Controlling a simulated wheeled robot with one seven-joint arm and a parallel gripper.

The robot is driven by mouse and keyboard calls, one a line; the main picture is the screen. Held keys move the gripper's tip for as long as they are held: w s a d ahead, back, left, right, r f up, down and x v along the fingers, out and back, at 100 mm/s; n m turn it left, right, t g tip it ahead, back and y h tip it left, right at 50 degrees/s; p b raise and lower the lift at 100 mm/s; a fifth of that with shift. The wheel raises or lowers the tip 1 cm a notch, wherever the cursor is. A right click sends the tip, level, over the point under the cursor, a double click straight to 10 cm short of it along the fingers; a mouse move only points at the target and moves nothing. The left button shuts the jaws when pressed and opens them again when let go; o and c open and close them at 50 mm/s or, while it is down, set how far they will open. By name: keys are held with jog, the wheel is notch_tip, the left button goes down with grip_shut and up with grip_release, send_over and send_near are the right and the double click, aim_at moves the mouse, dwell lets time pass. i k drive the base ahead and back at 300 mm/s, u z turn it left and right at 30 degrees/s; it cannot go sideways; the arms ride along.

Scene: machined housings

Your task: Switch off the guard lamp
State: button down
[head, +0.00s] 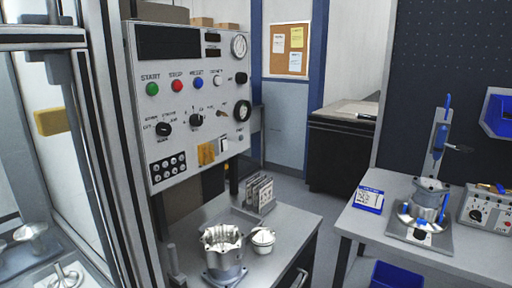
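A light grey control panel (190,105) stands upright at left centre. It carries a green START button (152,88), a red STOP button (177,86), a blue button (197,82) and a white button (217,80). Below them are a black knob (163,129), a black selector (195,120) and a small lever-like control (221,112). A black rocker-like control (241,78) and a dark round dial (242,110) sit at the right edge. The small labels are unreadable, so I cannot tell which control is the guard lamp's. My gripper is not in view.
A framed enclosure (95,150) stands close on the left. A metal bench (285,230) holds a machined housing (222,250), a smaller part (263,239) and a plate rack (258,193). A right bench (470,258) holds a clamped housing (428,200). Floor shows between the benches.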

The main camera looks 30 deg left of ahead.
aim_at(225, 142)
jog(key=u, duration=0.75)
jog(key=i, duration=0.8)
jog(key=u, duration=0.8)
